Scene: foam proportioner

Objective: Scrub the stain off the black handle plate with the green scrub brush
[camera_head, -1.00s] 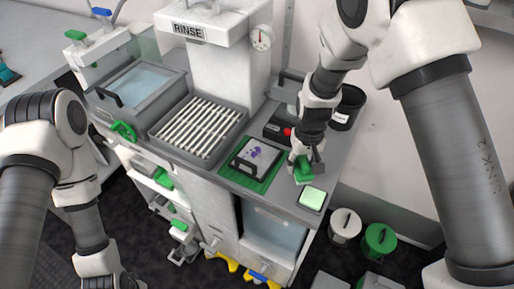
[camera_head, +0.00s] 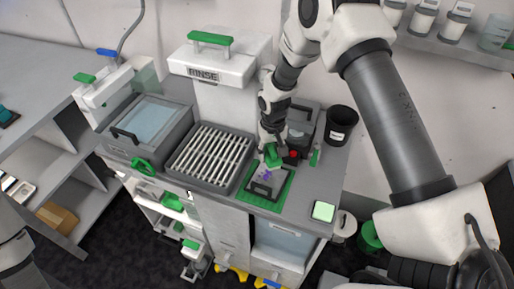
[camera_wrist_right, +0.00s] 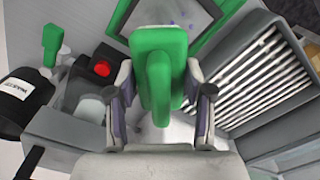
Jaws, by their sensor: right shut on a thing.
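The green scrub brush (camera_head: 273,157) is in my right gripper (camera_head: 271,140), which is shut on it. The brush is at the far edge of the black handle plate (camera_head: 262,194); whether it touches the plate I cannot tell. The plate lies on a green mat (camera_head: 283,196), its handle toward the front, with a purple stain (camera_head: 266,174) on its pale face. In the right wrist view the brush (camera_wrist_right: 158,70) sits between the two fingers (camera_wrist_right: 160,105) and hides part of the plate (camera_wrist_right: 190,16). Only part of my left arm shows; its gripper is out of view.
A ribbed rack (camera_head: 211,160) stands left of the mat, with a water basin (camera_head: 150,120) beyond it. A box with a red button (camera_head: 294,154) and a black bin (camera_head: 341,124) are behind right. A pale green pad (camera_head: 323,211) lies at the front right. The counter between mat and pad is clear.

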